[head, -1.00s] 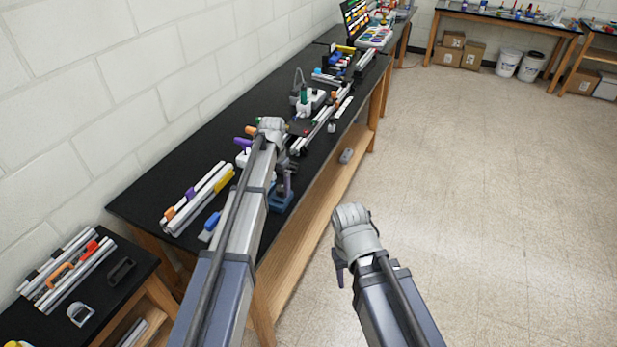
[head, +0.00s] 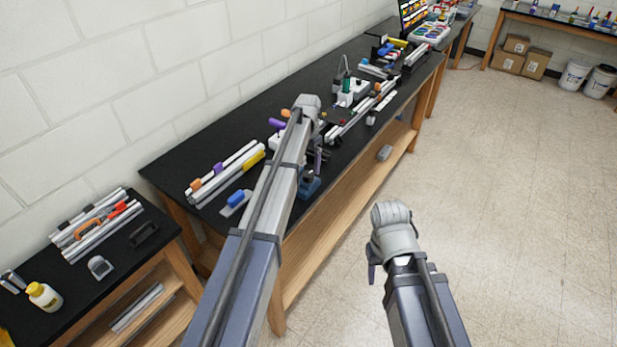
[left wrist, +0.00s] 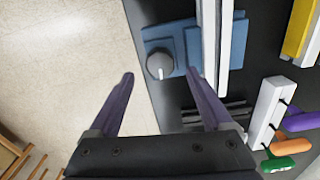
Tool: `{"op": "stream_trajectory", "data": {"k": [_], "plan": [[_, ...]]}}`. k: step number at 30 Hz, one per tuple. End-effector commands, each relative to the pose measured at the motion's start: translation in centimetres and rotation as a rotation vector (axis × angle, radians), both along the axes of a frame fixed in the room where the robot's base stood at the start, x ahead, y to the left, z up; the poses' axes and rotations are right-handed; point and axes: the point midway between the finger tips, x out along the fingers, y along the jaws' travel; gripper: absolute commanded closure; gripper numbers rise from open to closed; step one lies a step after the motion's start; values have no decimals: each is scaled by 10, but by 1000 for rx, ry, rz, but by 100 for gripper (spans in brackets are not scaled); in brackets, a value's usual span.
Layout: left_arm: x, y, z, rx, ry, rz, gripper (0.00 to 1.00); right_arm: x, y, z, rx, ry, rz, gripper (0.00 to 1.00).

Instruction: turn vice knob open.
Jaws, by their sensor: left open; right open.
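The blue vice (head: 310,187) stands near the front edge of the black bench, partly hidden by my left arm in the head view. In the left wrist view the vice (left wrist: 182,38) carries a round grey knob (left wrist: 160,65) with a white mark. My left gripper (left wrist: 160,75) is open and empty, and the knob appears between its two purple fingertips; I cannot tell whether either touches it. In the head view the left gripper (head: 318,160) is over the vice. My right gripper (head: 372,273) is open over the floor, away from the bench, its fingers mostly hidden.
Silver bars with coloured clips (head: 225,172) lie on the bench left of the vice. A blue-handled tool (head: 236,200) lies nearby. A lower side table (head: 140,262) holds bars and a yellow bottle (head: 43,296).

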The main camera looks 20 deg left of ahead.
Motion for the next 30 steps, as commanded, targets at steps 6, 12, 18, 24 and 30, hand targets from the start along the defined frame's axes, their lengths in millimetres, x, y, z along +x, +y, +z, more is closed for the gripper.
{"op": "stream_trajectory", "data": {"k": [6,12,18,24,30], "plan": [[0,0,-35,0,-1,0,17,0,0,-35,0,0,0,50],[0,0,-47,0,-1,0,17,0,0,-47,0,0,0,50],[0,0,-46,0,-1,0,17,0,0,-46,0,0,-1,50],[0,0,-46,0,-1,0,29,0,0,-46,0,0,-1,50],[0,0,-46,0,-1,0,51,0,0,-46,0,0,-1,50]]}}
